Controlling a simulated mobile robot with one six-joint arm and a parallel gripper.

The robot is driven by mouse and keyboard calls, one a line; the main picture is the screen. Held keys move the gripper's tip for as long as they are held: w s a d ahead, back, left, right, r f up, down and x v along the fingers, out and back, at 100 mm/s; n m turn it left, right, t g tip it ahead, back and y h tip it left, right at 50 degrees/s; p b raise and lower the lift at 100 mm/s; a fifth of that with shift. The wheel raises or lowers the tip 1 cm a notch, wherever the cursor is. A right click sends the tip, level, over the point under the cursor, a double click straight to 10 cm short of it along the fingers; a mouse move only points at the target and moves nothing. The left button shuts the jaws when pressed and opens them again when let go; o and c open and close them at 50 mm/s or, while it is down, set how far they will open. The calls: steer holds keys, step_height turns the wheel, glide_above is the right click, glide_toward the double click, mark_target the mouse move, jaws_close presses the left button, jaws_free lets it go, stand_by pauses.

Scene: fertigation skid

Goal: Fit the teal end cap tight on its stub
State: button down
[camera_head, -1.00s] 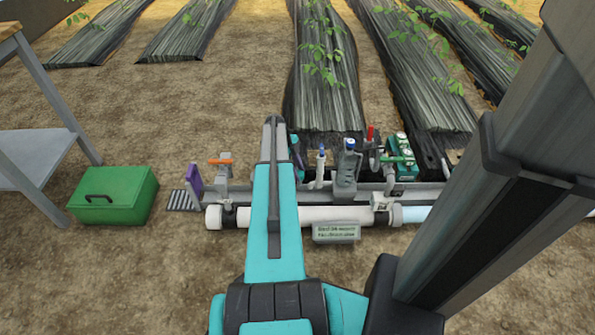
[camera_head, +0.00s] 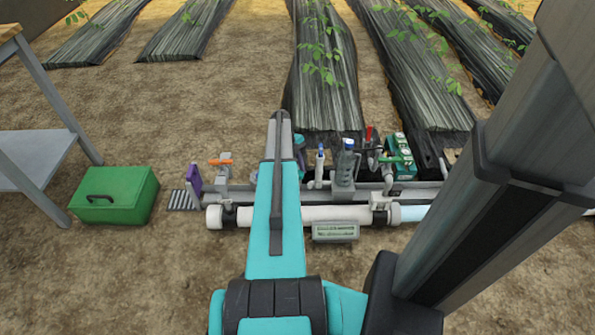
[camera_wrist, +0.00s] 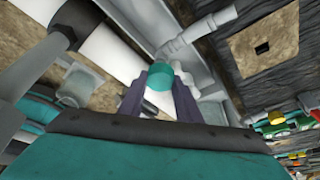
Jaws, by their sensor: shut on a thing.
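The teal end cap (camera_wrist: 159,76) shows in the wrist view as a small round teal piece between the two dark purple-grey fingers of my gripper (camera_wrist: 160,84). My gripper is shut on it. A pale grey pipe fitting with a branch (camera_wrist: 190,38) lies just beyond the cap in that view. I cannot tell whether it is the cap's stub, or whether the cap touches it. In the head view my own arm hides the gripper and the cap.
A white pipe (camera_head: 330,213) and a grey rail run across the skid. A green box (camera_head: 115,196) sits on bare ground to the left.

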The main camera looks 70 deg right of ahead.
steer(key=shift+a+f, duration=0.1)
steer(key=shift+a, duration=0.65)
steer(key=shift+m+y+p, duration=0.5)
steer(key=shift+m, duration=0.4)
steer(key=shift+a, duration=0.1)
steer(key=c, duration=1.2)
jaws_free()
steer(key=shift+d, duration=0.25)
steer(key=shift+d, duration=0.1)
steer(key=shift+r, duration=0.25)
step_height(320, 180, up, 9)
steer(key=p, duration=0.5)
steer(key=shift+f, duration=0.15)
